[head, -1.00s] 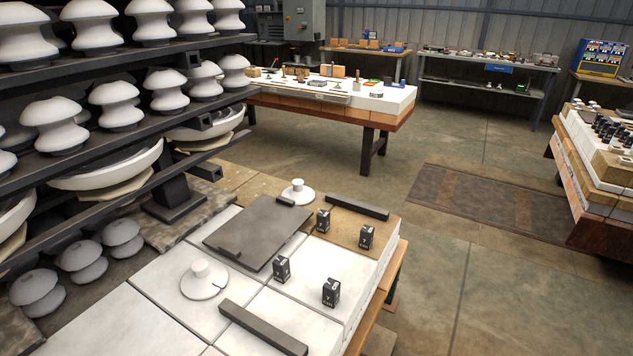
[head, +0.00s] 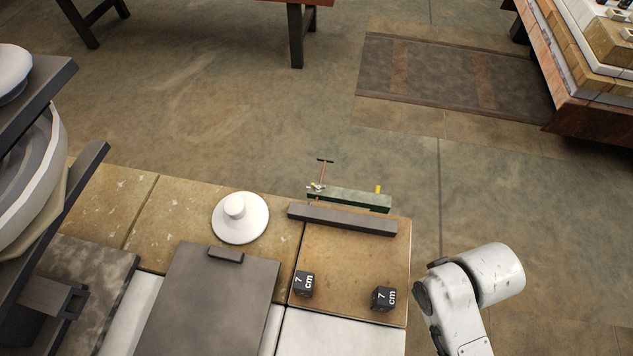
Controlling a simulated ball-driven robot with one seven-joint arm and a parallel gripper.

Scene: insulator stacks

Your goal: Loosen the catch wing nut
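A green bar-like fixture (head: 350,197) sits at the far edge of the table, just beyond a dark grey bar. At its left end is a small pale, wing-shaped piece (head: 317,187), which may be the catch wing nut; it is too small to be sure. A thin reddish rod with a dark crossbar (head: 324,161) rises beside it. A short yellow piece (head: 378,189) stands at the fixture's right end. My gripper is out of view; only white links of my arm show at the lower right, right of the table.
The dark bar (head: 342,219) lies in front of the fixture. Two black "7 cm" blocks (head: 303,284) (head: 384,298), a white disc-shaped insulator (head: 240,217) and a dark plate (head: 210,300) are on the table. A shelf (head: 75,190) stands at left. Open floor lies beyond.

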